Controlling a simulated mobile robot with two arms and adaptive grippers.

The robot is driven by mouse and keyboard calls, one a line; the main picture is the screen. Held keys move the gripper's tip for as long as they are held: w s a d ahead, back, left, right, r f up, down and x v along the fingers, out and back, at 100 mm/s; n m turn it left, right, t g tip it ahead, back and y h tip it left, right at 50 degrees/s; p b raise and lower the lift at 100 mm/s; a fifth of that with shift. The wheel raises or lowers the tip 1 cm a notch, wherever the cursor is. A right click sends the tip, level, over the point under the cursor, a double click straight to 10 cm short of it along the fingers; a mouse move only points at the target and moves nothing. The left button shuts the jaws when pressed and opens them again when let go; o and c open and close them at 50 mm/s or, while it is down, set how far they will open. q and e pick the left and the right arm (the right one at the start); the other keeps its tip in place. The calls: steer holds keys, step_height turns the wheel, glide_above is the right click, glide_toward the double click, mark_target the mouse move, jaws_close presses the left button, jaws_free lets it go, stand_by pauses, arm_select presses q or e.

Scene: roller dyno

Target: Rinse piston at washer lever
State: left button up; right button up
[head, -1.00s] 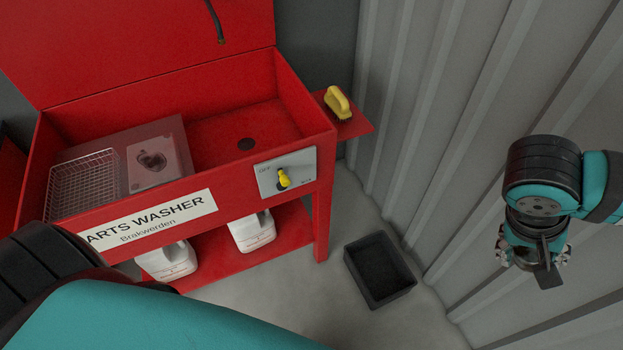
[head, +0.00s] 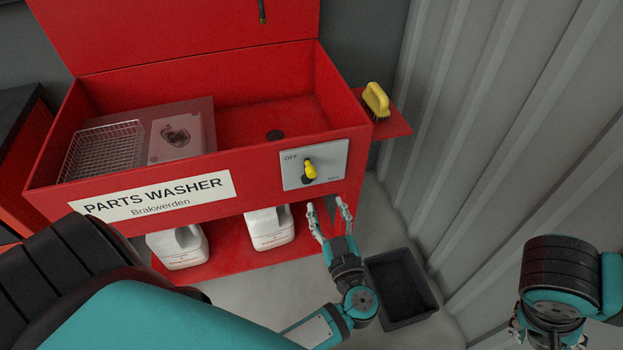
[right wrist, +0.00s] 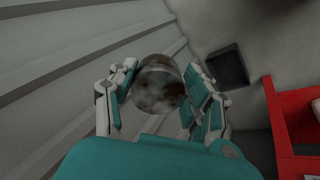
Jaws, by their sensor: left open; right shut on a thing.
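The red parts washer (head: 330,100) fills the left of the head view. Its yellow lever (head: 310,170) sits on a grey panel (head: 328,157) marked OFF at one end, on the front right. My left gripper (head: 328,208) is open and empty, just below and in front of that panel, apart from the lever. In the right wrist view, my right gripper (right wrist: 163,88) is shut on the piston (right wrist: 157,92), a round metal part with dark stains. My right gripper (head: 545,335) is partly cut off at the lower right of the head view, and the piston is hidden there.
A wire basket (head: 103,150) is in the washer tub at left. A yellow brush (head: 376,100) rests on the right side shelf (head: 397,125). White jugs (head: 268,230) stand on the lower shelf. A black bin (head: 400,290) is on the floor by the corrugated wall (head: 500,130).

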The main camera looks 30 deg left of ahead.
mark_target(313, 176)
arm_select(q)
steer(key=shift+g, duration=0.3)
steer(key=p+x, duration=0.1)
steer(key=x, duration=1.1)
steer(key=shift+s+a+r, duration=0.1)
steer(key=shift+s+a, duration=0.05)
jaws_close()
